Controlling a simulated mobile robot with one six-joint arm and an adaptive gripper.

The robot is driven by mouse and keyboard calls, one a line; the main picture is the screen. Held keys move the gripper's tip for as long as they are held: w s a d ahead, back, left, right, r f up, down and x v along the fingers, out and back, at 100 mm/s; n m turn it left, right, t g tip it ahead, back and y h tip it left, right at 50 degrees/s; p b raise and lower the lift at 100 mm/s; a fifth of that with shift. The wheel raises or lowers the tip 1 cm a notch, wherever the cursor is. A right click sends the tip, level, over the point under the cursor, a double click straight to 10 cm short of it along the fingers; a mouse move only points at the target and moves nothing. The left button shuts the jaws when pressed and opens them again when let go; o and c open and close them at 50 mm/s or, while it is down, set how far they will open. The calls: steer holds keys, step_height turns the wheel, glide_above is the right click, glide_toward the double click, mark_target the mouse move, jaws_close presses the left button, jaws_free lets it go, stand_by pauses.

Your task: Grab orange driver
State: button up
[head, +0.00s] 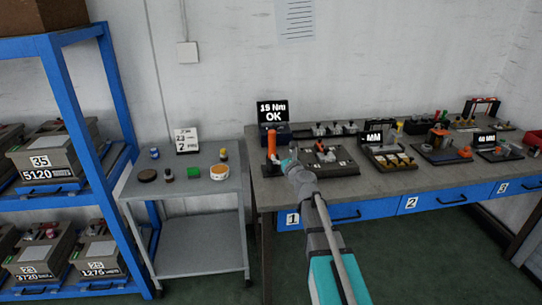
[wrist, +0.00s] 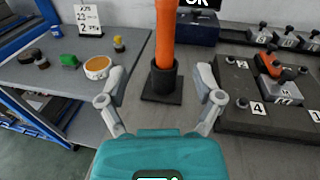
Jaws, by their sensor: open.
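The orange driver (head: 271,144) stands upright in a black holder (head: 272,168) at the left end of the workbench. In the wrist view the driver (wrist: 166,40) rises from the same dark holder (wrist: 161,85), straight ahead and between my fingers. My gripper (wrist: 161,78) is open, with one finger on each side of the driver and holder in the picture. The fingers look apart from both. In the head view my gripper (head: 287,160) is just right of the driver. The top of the driver is cut off in the wrist view.
A black fixture board (head: 322,160) with numbered places lies right of the holder. A display box (head: 272,125) reading "15 Nm OK" stands behind. A grey cart (head: 190,190) with small jars is left of the bench (head: 375,187), with a blue rack (head: 85,140) farther left.

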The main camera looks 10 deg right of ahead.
mark_target(273, 140)
steer(key=shift+w+d+m, duration=0.15)
steer(key=shift+d+m, duration=0.15)
steer(key=shift+m, duration=0.3)
steer(key=shift+w, duration=0.1)
steer(key=shift+w+a, duration=0.25)
steer(key=shift+w, duration=1.15)
steer(key=shift+w+a, duration=0.2)
steer(key=shift+w, duration=1.2)
steer(key=shift+w+a, duration=0.25)
steer(key=shift+w, duration=1.15)
steer(key=shift+w+a+f, duration=0.1)
steer(key=shift+w+a, duration=0.1)
steer(key=shift+w, duration=1.1)
steer(key=shift+w+a, duration=0.15)
steer(key=shift+w, duration=1.1)
jaws_close()
